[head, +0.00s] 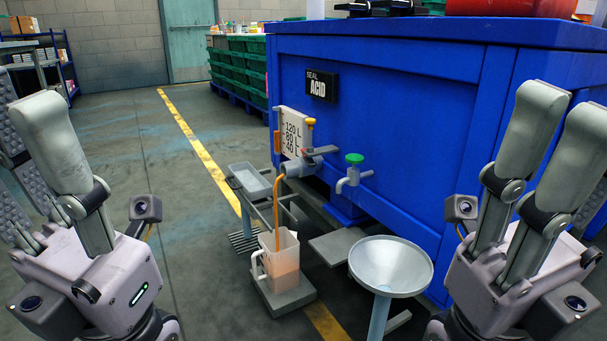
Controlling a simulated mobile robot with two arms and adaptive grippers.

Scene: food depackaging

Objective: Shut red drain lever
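My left gripper (22,125) is at the left edge, fingers up and apart, empty, well away from the valve. My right gripper (563,118) is at the right edge, fingers up and apart, empty, also far from the valve.
The blue tank (405,110) bears an ACID sign and a level scale (293,133). A green-knobbed tap (354,174) sits right of the drain valve, near a grey funnel basin (391,266). A small tray stand (249,181) stands left. The floor further left is clear.

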